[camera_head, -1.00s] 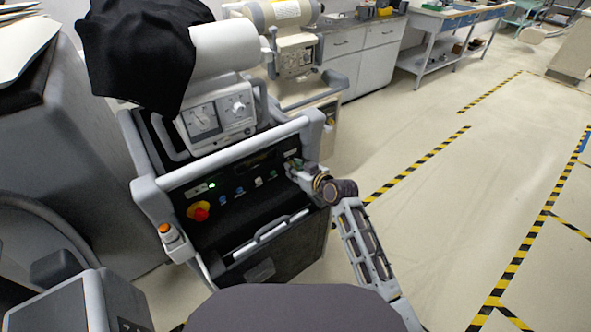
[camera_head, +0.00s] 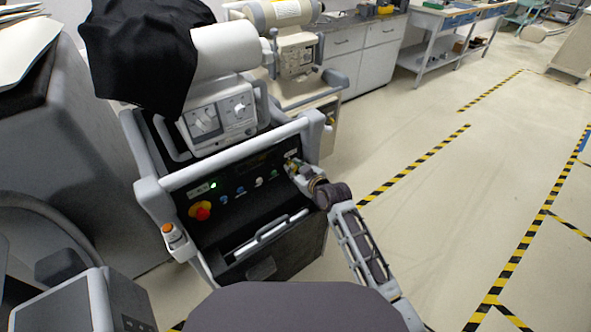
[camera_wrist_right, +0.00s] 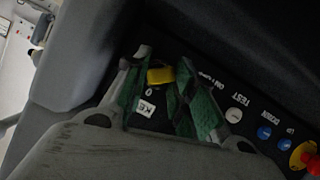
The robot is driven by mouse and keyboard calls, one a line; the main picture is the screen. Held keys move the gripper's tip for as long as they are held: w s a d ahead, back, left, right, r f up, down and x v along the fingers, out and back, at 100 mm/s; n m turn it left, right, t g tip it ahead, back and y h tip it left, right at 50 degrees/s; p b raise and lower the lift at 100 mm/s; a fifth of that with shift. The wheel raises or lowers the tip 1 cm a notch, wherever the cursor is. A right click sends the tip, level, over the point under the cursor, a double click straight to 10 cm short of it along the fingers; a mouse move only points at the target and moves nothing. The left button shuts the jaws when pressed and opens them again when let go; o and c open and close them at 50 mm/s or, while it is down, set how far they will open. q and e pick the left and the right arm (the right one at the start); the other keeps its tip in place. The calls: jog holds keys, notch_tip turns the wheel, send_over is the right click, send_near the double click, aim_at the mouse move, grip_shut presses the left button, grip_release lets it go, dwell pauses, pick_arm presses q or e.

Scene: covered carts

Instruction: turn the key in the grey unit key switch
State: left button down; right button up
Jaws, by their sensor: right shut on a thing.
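The grey unit (camera_head: 165,185) is a cart with a black sloped control panel. The key switch is at the panel's right end, mostly hidden by my right gripper (camera_head: 292,165) in the head view. In the right wrist view a yellow key (camera_wrist_right: 161,76) stands between the green-padded fingers of my right gripper (camera_wrist_right: 168,88), which is shut on it. A white label reading "KE" (camera_wrist_right: 147,107) and small "0" and "ON" marks lie beside it. The key's exact turn angle is hard to tell. My left gripper is not in view.
The panel carries a red stop button (camera_head: 200,211), a green light (camera_head: 213,185) and several small knobs. A grey handrail (camera_head: 235,152) runs above the panel. A black cloth (camera_head: 150,50) covers the unit's top. The floor to the right is open, with striped tape.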

jog(key=shift+n+h+p, duration=0.3)
jog(key=shift+n+p, duration=0.05)
jog(key=shift+n, duration=0.15)
jog(key=shift+n+t, duration=0.4)
jog(key=o, duration=1.1)
jog(key=shift+s, duration=0.15)
jog(key=shift+v, duration=5.85)
